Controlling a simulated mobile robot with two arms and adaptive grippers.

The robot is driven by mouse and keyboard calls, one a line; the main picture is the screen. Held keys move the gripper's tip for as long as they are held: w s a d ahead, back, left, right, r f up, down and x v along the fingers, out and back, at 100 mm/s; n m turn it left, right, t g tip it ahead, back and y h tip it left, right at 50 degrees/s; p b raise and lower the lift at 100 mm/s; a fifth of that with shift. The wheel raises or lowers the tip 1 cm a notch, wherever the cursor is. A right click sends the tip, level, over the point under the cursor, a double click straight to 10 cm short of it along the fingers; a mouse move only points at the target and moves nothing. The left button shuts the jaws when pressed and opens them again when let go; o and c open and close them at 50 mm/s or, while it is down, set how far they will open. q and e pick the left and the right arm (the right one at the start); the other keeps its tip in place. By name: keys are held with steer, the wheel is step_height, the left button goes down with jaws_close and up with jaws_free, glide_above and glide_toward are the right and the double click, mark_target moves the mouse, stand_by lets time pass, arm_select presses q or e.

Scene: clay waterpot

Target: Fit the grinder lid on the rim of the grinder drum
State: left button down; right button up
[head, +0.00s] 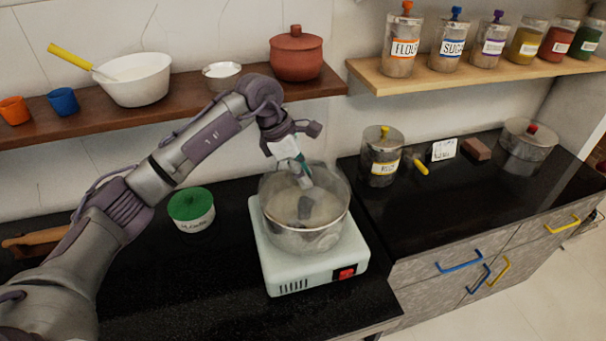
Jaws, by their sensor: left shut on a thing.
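The grinder drum (308,242) is a round metal bowl on a pale grinder base (330,273) with a red switch, in the middle of the head view. A clear, see-through grinder lid (337,182) appears over the drum, its outline overlapping the rim. My left gripper (305,180) comes down from above, shut on the lid near its middle; the exact grip is small and unclear. I cannot tell whether the lid touches the rim all round or hangs slightly above it. A grey block shape shows through inside the drum. My right gripper is not in view.
A green-lidded tub (191,209) stands left of the grinder. A jar with a yellow knob (382,157) stands right of it. A steel pot (527,147) is farther right. A brown shelf (180,103) with bowls and a clay pot (297,56) runs behind my arm.

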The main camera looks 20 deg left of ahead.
arm_select(q)
steer(key=shift+f, duration=0.15)
stand_by(0.3)
steer(key=shift+f+b, duration=0.25)
steer(key=shift+b, duration=0.2)
steer(key=shift+f+b, duration=0.3)
steer(key=shift+b, duration=0.1)
stand_by(0.4)
steer(key=shift+c, duration=1.5)
jaws_free()
steer(key=shift+r, duration=0.1)
steer(key=shift+r+p, duration=1.6)
steer(key=shift+r, duration=1.55)
